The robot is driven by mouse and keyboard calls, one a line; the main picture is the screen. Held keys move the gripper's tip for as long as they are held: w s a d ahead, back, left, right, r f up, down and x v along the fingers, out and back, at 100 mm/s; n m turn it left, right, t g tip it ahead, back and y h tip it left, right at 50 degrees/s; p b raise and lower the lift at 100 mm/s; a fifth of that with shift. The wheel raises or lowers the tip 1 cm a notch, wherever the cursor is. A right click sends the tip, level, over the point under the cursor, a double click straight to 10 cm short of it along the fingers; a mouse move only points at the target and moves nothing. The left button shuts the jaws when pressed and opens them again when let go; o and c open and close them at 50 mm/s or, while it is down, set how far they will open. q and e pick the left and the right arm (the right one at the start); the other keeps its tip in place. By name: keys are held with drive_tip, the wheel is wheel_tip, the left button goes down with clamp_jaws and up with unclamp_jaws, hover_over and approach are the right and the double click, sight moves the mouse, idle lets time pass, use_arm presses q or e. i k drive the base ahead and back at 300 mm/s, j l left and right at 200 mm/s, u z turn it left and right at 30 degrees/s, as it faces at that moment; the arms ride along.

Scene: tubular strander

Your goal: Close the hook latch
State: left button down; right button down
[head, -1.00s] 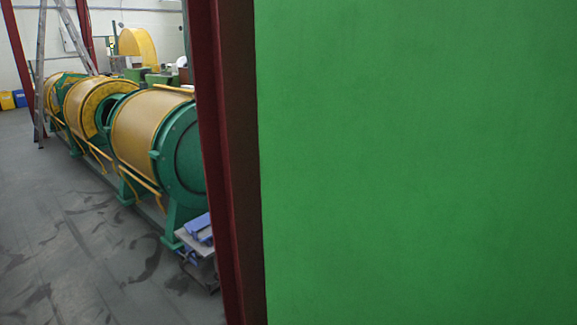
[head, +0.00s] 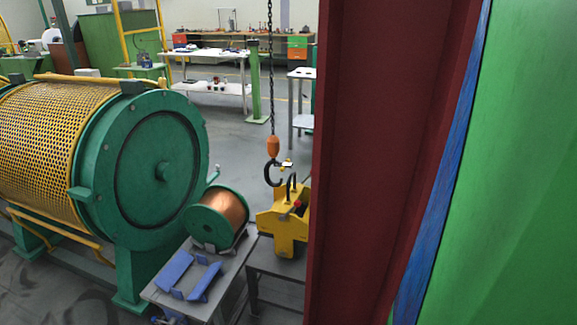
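A black hook (head: 272,174) hangs open-side right from an orange block (head: 273,147) on a dark chain (head: 270,70). A small pale and yellow piece (head: 286,164) sits by the hook's mouth; it may be the latch, but it is too small to tell its position. Just below stands a yellow lifting device (head: 283,226) with a dark loop (head: 291,187) on top. I cannot tell whether the hook touches the loop. Neither of my grippers is in view.
A red column (head: 375,150) and green panel (head: 510,200) block the right side. A copper spool (head: 220,215) and blue brackets (head: 190,274) rest on a grey table (head: 233,272) beside the green and yellow strander (head: 150,170). Open floor (head: 235,150) lies behind the hook.

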sight(287, 164)
drive_tip(key=i+j+z, duration=0.1)
drive_tip(key=i+j, duration=0.15)
drive_tip(key=j, duration=0.15)
drive_tip(key=k, duration=1.05)
drive_tip(key=i+j+z, duration=0.1)
drive_tip(key=z, duration=1.65)
drive_tip(key=i+j, duration=0.1)
drive_tip(key=j, duration=0.45)
drive_tip(key=i+j, duration=0.15)
drive_tip(key=j, duration=0.4)
drive_tip(key=i+j, duration=0.1)
drive_tip(key=j, duration=0.45)
drive_tip(key=i+j+z, duration=0.1)
drive_tip(key=j, duration=0.45)
drive_tip(key=i+j, duration=0.1)
drive_tip(key=j, duration=0.45)
